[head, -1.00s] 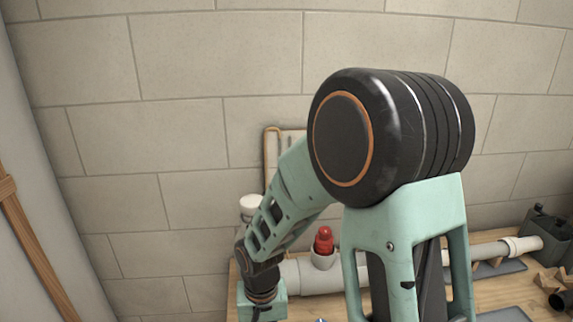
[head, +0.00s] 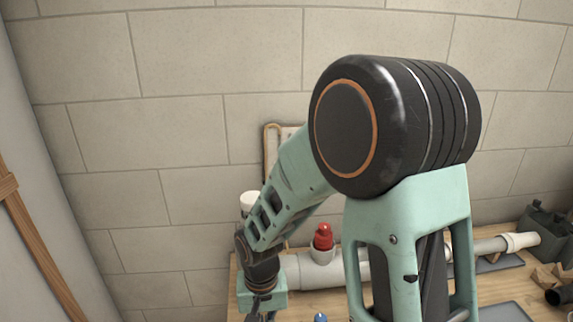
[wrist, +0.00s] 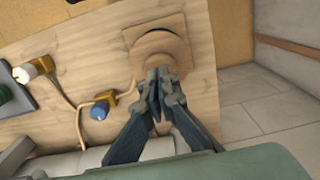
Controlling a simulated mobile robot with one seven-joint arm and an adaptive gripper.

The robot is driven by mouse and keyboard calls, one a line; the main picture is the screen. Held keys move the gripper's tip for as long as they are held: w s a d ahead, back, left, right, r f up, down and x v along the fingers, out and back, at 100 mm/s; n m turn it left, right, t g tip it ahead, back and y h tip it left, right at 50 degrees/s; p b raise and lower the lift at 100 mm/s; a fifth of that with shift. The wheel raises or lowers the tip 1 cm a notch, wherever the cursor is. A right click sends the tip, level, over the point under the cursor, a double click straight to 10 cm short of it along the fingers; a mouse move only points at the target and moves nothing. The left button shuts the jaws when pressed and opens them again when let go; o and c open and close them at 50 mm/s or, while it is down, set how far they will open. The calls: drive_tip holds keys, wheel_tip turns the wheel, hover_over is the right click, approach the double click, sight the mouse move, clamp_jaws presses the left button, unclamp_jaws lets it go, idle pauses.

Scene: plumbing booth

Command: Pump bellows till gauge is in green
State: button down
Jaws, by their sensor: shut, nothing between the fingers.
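The bellows (wrist: 160,42) shows in the wrist view as a round tan body on a square tan plate at the top middle. My gripper (wrist: 157,100) is shut and empty, its dark fingers together at the near side of the bellows and overlapping its lower edge in the picture. I cannot tell if they touch it. A tan hose (wrist: 78,120) runs by a blue knob (wrist: 98,112) to a small white-capped fitting (wrist: 28,70) at the left. I cannot make out a gauge face or needle. In the head view my arm hides the bellows.
A thick white pipe (head: 302,273) with a red-capped fitting (head: 323,237) crosses the wooden bench in the head view. A grey-green container (head: 545,222) stands at the far right. The block wall (head: 180,60) is close behind. The wrist view shows pale floor tiles (wrist: 260,100) beyond the bench edge.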

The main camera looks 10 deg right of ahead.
drive_tip(key=shift+f+b, duration=1.65)
drive_tip(key=shift+f, duration=0.35)
drive_tip(key=shift+r+p, duration=1.7)
drive_tip(key=shift+r, duration=0.55)
drive_tip(key=shift+f, duration=0.2)
drive_tip(key=shift+f+b, duration=2)
drive_tip(key=shift+f, duration=0.1)
drive_tip(key=shift+r+p, duration=1.7)
drive_tip(key=shift+r, duration=0.55)
drive_tip(key=shift+f, duration=0.15)
drive_tip(key=shift+r, duration=0.2)
